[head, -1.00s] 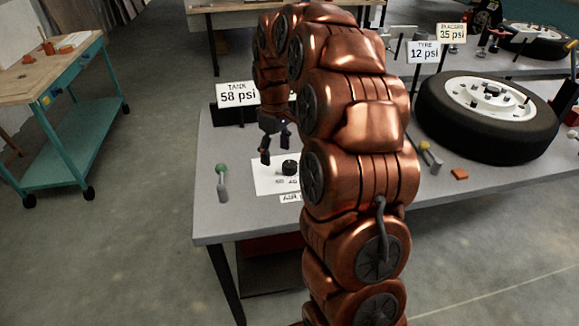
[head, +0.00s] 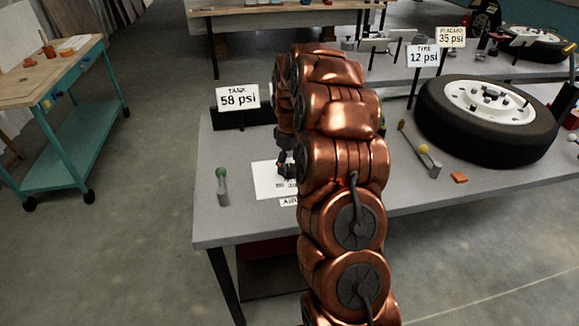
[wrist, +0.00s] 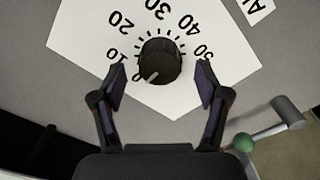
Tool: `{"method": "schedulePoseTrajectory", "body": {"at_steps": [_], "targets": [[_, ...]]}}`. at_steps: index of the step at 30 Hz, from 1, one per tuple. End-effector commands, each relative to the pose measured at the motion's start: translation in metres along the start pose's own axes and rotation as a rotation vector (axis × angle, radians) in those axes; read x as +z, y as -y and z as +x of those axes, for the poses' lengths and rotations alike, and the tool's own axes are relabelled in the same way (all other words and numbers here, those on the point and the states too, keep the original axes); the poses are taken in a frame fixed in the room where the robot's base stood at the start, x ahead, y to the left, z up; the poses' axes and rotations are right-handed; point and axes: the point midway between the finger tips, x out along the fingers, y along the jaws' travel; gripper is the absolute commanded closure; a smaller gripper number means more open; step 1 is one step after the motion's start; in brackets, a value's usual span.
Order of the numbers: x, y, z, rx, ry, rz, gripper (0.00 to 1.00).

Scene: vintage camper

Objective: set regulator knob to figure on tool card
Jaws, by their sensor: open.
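The black regulator knob (wrist: 160,60) sits on a white dial plate (wrist: 85,45) with figures from about 10 to 50 around it. Its light pointer line aims to the lower left in the wrist view, toward the low end of the scale. My gripper (wrist: 161,84) is open, its two fingers to the left and right of the knob's near side, with gaps on both sides. In the head view my gripper (head: 287,170) is low over the white dial plate (head: 268,180), and my arm hides part of it. I cannot make out a separate tool card.
Signs read "TANK 58 psi" (head: 238,96), "TYRE 12 psi" (head: 423,56) and "PLACARD 35 psi" (head: 451,37). A green-knobbed lever (head: 222,187) stands left of the plate.

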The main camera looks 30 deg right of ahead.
Motion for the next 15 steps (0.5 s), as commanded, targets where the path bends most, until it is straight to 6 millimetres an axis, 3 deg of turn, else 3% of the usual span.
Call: {"method": "schedulePoseTrajectory", "body": {"at_steps": [6,13,15], "targets": [[0.001,0.001,0.021,-0.002,0.001,0.0,0.26],[0.0,0.0,0.023,-0.001,0.0,0.0,0.26],[0.0,0.0,0.023,-0.001,0.0,0.0,0.31]]}}
